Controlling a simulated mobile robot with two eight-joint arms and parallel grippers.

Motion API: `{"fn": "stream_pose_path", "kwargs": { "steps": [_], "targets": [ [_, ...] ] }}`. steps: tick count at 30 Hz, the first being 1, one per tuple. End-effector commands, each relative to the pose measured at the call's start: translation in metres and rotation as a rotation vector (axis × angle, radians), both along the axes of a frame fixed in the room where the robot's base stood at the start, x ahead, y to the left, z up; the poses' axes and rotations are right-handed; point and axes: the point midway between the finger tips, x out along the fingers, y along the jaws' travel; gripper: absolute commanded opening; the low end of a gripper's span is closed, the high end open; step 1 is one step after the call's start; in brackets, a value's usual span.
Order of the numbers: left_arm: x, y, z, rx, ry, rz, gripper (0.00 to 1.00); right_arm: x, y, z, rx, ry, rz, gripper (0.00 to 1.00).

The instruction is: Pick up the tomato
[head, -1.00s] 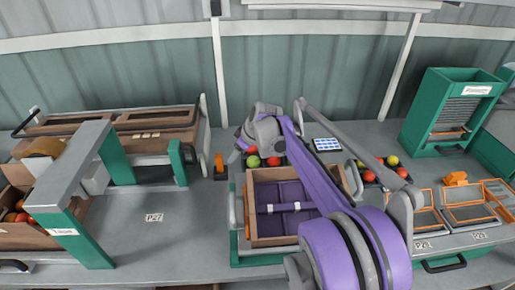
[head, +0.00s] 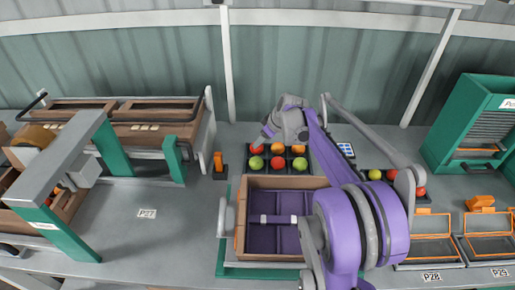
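Several tomatoes sit in a dark tray behind the open box. The back row has a red tomato (head: 257,149) and two orange ones, including the middle orange tomato (head: 277,149). My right arm comes in from the lower right. Its gripper (head: 263,141) points down and left at the back left of the tray, just above or beside the red tomato. The fingers are too small to tell open from shut, and contact cannot be told. My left gripper is out of view.
An open cardboard box (head: 241,215) with purple dividers stands in front of the tray, partly hidden by my arm. More tomatoes (head: 375,174) lie to the right, behind orange-framed trays (head: 430,223). A green taping frame (head: 66,235) stands left. The bench (head: 165,235) between is clear.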

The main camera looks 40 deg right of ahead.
Motion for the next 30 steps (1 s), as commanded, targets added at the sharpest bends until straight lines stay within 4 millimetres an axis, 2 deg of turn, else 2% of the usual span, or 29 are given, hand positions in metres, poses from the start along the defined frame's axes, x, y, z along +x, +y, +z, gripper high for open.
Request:
{"fn": "stream_pose_path", "kwargs": {
  "steps": [8,17,24,26,30],
  "targets": [
    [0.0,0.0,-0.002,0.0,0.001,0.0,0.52,0.009,0.0,-0.018,0.001,0.0,0.001,0.71],
    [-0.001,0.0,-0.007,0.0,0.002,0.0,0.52,0.028,0.0,-0.055,0.0,0.0,0.001,0.71],
    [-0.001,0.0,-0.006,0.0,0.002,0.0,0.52,0.03,0.0,-0.059,0.0,0.0,0.0,0.71],
    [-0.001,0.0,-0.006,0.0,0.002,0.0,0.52,0.03,0.0,-0.059,0.0,0.0,0.0,0.64],
    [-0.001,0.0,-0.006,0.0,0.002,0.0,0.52,0.03,0.0,-0.058,0.0,0.0,0.0,0.39]
  ]
}}
